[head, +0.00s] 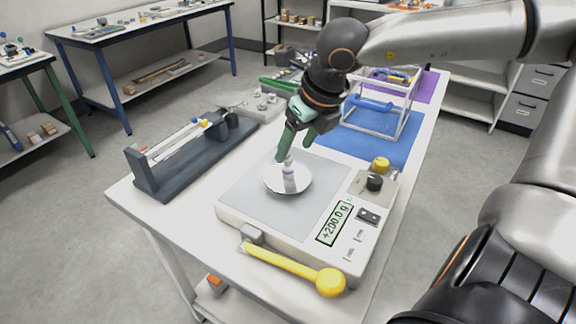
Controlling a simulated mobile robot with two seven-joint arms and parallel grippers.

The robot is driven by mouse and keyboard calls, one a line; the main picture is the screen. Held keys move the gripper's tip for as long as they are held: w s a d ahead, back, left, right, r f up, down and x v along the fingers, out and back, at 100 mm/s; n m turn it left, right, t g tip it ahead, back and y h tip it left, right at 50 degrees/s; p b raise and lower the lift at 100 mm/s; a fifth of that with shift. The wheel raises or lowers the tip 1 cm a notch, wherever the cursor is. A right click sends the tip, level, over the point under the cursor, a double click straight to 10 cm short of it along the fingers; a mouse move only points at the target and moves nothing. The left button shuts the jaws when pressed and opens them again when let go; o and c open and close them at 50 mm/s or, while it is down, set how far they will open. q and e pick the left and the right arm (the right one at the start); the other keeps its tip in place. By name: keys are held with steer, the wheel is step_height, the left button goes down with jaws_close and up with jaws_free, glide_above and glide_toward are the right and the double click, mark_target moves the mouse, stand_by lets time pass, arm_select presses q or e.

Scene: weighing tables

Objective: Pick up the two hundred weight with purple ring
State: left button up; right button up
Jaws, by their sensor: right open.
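A small shiny weight (288,172) stands upright on the round metal pan (302,184) of the balance (240,212). A faint bluish-purple band shows on it, though it is small and partly covered. The balance display (335,224) reads +200.0 g. My right gripper (294,149) has green fingers and is open just above the weight, coming down from behind it. One finger overlaps the top of the weight in the picture, and I cannot tell whether it touches. My left gripper is not in view.
A dark rack (190,160) with rods stands to the left. A clear-walled frame (378,122) on a blue mat (350,140) stands behind.

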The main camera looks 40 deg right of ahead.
mark_target(289, 159)
steer(key=shift+w+d+x, duration=0.1)
steer(key=shift+d+x, duration=0.1)
steer(key=shift+x, duration=0.95)
steer(key=shift+w+d+x, duration=0.15)
steer(key=shift+d+x, duration=0.05)
steer(key=shift+x, duration=0.95)
steer(key=shift+w+f, duration=0.25)
steer(key=shift+f, duration=0.2)
jaws_close()
